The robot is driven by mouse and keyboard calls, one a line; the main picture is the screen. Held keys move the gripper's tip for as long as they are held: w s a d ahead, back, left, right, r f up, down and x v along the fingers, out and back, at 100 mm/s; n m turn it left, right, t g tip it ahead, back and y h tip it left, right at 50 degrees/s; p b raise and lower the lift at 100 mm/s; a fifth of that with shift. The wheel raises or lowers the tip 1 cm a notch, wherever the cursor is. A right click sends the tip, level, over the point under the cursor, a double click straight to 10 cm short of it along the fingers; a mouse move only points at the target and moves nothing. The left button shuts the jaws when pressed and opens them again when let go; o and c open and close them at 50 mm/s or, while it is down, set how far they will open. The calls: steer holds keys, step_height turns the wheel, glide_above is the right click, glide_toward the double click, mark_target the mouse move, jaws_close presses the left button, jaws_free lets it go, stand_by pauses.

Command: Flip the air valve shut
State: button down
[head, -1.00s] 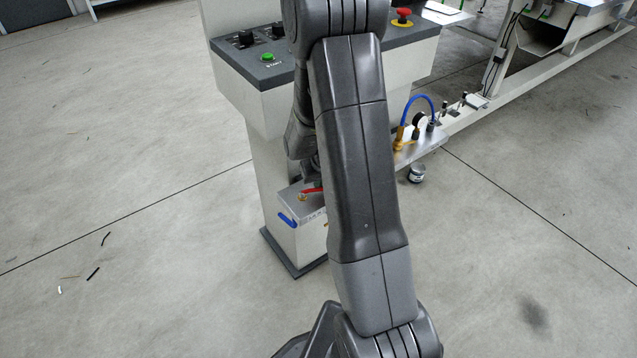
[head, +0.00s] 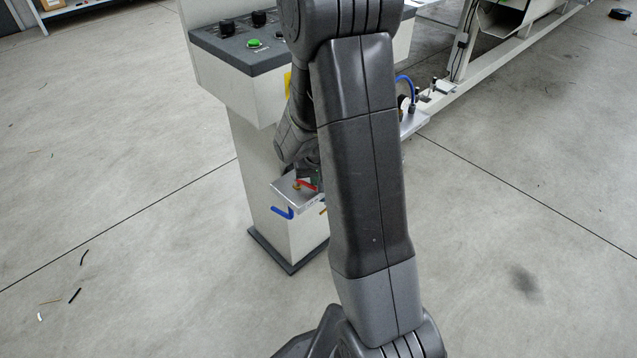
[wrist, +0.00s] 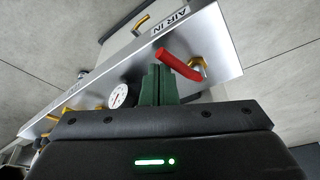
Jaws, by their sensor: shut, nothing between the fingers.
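The air valve's red lever (wrist: 179,67) shows in the wrist view beside the "AIR IN" label, with a brass fitting (wrist: 197,68) at its right end. In the head view the red lever (head: 307,184) is partly hidden behind my arm. My gripper (wrist: 158,72) has green fingers, shut and empty. Its fingertips are right at the lever's left end; I cannot tell whether they touch it. In the head view the fingers are mostly hidden by my arm.
A blue handle (head: 283,212) sticks out of the bracket's front. A pressure gauge (wrist: 119,96) and brass fittings sit along the metal plate (wrist: 150,50). The control pedestal (head: 262,165) stands behind. The floor to the left is clear apart from small scraps.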

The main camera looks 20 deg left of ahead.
steer(key=shift+s+b, duration=0.45)
steer(key=shift+s, duration=0.15)
steer(key=shift+s+f, duration=0.1)
steer(key=shift+s, duration=0.25)
steer(key=shift+d+f, duration=0.1)
